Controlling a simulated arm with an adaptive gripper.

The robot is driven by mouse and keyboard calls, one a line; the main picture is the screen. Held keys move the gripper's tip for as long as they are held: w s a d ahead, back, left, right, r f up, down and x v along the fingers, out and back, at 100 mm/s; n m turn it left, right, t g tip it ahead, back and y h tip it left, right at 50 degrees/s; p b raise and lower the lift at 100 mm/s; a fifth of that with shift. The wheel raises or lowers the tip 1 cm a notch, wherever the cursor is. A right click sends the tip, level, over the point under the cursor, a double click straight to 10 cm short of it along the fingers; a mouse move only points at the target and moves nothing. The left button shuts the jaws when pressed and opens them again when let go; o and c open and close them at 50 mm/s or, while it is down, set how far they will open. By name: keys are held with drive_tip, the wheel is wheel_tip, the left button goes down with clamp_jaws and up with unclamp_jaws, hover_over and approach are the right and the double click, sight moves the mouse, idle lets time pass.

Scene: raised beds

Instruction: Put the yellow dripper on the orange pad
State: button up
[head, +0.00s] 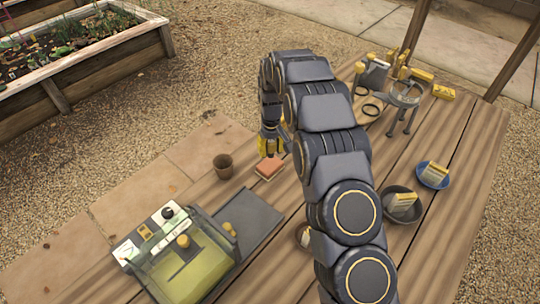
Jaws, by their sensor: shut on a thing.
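My gripper (270,142) hangs down just beyond the orange pad, partly beside my own arm links. It is shut on a small yellow thing, which looks like the yellow dripper (266,145); its shape is mostly hidden by the fingers. The orange pad (269,167) is a small block lying on the wooden table, just below the gripper in the picture. The yellow thing appears close above or behind the pad's far edge; I cannot tell whether they touch.
A brown pot (223,166) stands left of the pad. A grey plate (246,222) and a clear-lidded box (185,262) lie nearer. Two bowls (399,205) (433,175) with packets are at right. A wire stand (403,100) and yellow items crowd the far right.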

sight(270, 164)
drive_tip(key=shift+w+a+f, duration=0.15)
drive_tip(key=shift+w+f, duration=0.7)
drive_tip(key=shift+f, duration=1.7)
drive_tip(key=shift+f, duration=0.2)
drive_tip(key=o, duration=0.9)
drive_tip(key=shift+r, duration=0.15)
